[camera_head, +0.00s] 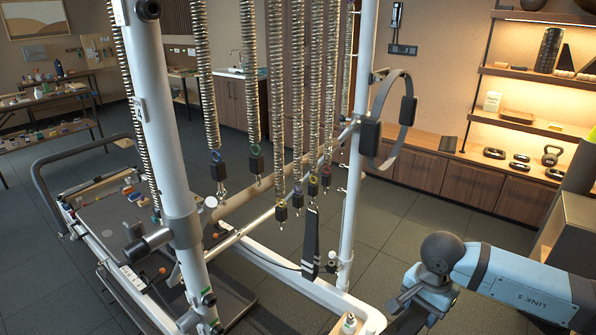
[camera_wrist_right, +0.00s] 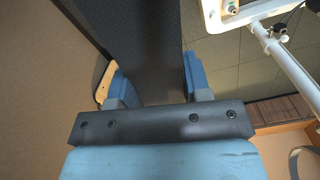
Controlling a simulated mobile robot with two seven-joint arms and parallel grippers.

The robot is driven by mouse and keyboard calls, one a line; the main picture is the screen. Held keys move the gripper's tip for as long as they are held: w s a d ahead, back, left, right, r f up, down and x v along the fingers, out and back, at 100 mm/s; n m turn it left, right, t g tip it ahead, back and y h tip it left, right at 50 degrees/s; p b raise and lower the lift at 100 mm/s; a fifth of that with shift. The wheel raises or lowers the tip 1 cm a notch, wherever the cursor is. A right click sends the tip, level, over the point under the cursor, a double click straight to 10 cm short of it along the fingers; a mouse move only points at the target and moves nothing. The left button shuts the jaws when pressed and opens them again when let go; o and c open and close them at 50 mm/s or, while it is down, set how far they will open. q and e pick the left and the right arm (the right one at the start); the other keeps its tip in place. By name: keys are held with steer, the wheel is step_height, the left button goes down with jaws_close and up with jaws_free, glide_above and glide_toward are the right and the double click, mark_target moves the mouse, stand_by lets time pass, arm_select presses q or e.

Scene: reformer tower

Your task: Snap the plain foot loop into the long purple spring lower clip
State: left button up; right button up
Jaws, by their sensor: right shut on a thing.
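My right gripper (camera_head: 412,302) is low at the right of the head view, apart from the tower. In the right wrist view its blue fingers (camera_wrist_right: 155,85) are shut on a dark, plain strap (camera_wrist_right: 145,35), which looks like the plain foot loop; its far end is out of view. Several long coiled springs (camera_head: 298,80) hang from the tower with dark clip blocks at their lower ends. One block has a bluish-purple ring (camera_head: 297,191); which is the long purple spring is hard to tell. My left gripper is not in view.
A black strap with white stripes (camera_head: 310,243) hangs below the springs. A white post (camera_head: 350,190) with a large dark ring (camera_head: 394,120) stands between the springs and my right arm. A white base rail (camera_head: 320,292) runs low. Floor is clear beyond the arm.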

steer(key=s+a+r+n+p, duration=0.1)
steer(key=s+r+n+p, duration=0.3)
steer(key=r+n, duration=0.4)
steer(key=shift+a+r+p, duration=0.15)
steer(key=shift+p, duration=0.35)
steer(key=shift+s+a+r+n, duration=0.1)
steer(key=shift+s+r+n, duration=0.1)
steer(key=shift+n, duration=0.3)
steer(key=shift+s+r+n, duration=0.1)
steer(key=shift+r+n, duration=0.1)
steer(key=shift+n, duration=0.3)
